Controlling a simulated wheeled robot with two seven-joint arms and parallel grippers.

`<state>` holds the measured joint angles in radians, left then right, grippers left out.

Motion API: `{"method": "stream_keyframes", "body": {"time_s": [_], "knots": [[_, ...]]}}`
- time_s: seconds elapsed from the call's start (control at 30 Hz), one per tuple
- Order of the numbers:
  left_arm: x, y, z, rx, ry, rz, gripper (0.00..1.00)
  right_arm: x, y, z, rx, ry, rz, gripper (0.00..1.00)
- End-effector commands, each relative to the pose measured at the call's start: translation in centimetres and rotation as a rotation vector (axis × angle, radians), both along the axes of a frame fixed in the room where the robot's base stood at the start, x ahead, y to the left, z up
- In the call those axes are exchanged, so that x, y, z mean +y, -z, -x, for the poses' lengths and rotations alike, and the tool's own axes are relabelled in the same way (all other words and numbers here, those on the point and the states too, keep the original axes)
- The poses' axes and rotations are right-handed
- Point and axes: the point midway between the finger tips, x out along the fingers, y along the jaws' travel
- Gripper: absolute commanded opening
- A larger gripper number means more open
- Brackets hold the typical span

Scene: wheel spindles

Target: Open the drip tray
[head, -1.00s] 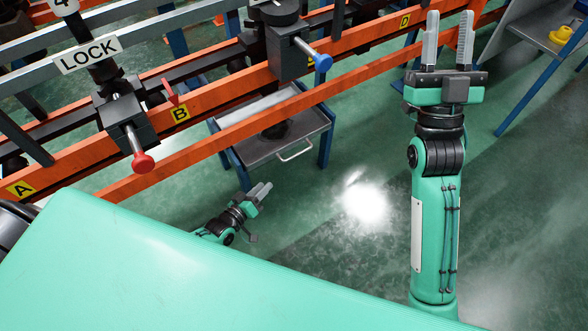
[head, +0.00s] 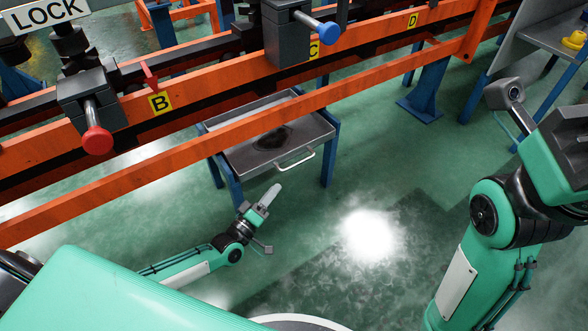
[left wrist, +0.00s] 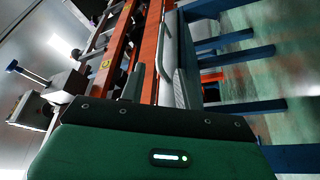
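The drip tray (head: 240,162) is a shallow grey metal tray on a blue-legged stand under the orange rails, with a dark puddle inside. Its pale bar handle (head: 296,161) is on the near side. My left gripper (head: 270,193) is below and left of the handle, apart from it, pointing up and right; its fingers overlap in the head view. In the left wrist view my left gripper (left wrist: 159,72) has its two fingers apart with nothing between them. My right arm is at the right of the head view; its fingertips are out of frame.
An orange rail (head: 200,140) crosses just above the tray's left part. A red-knobbed lever (head: 97,139) and a blue-knobbed lever (head: 326,33) stick out from the rack. A grey shelf (head: 545,35) with a yellow item stands far right. Green floor is clear in front.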

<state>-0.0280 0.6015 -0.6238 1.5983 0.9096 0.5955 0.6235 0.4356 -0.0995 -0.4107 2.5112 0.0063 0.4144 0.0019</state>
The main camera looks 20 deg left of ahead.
Motion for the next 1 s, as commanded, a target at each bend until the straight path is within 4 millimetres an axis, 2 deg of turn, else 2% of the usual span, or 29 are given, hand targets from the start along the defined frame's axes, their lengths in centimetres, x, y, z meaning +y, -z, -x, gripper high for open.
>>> {"method": "stream_keyframes", "body": {"time_s": [0.03,0.3,0.5,0.7,0.93,0.97,1.0], "knots": [[-0.4,0.0,-1.2,-0.006,-0.001,0.002,0.33,-0.1,0.3,0.2,-0.008,-0.003,-0.006,0.36],[-2.1,-1.1,-6.5,-0.003,-0.001,0.002,0.33,-0.5,0.1,0.8,-0.03,-0.018,-0.03,0.36],[-3.0,-1.8,-9.1,-0.002,-0.001,0.001,0.33,-0.5,0.5,1.1,-0.034,-0.021,-0.037,0.36],[-3.3,-2.2,-10.1,-0.001,-0.001,-0.001,0.33,-0.5,0.6,1.1,-0.036,-0.021,-0.039,0.36],[-3.3,-2.2,-10.2,0.001,-0.001,-0.001,0.33,-0.4,0.6,1.1,-0.036,-0.021,-0.039,0.36],[-3.3,-2.2,-10.2,0.001,-0.001,-0.001,0.31,-0.4,0.6,1.1,-0.036,-0.021,-0.039,0.36],[-3.3,-2.2,-10.2,0.001,-0.001,-0.001,0.23,-0.4,0.6,1.1,-0.036,-0.021,-0.039,0.36]]}}
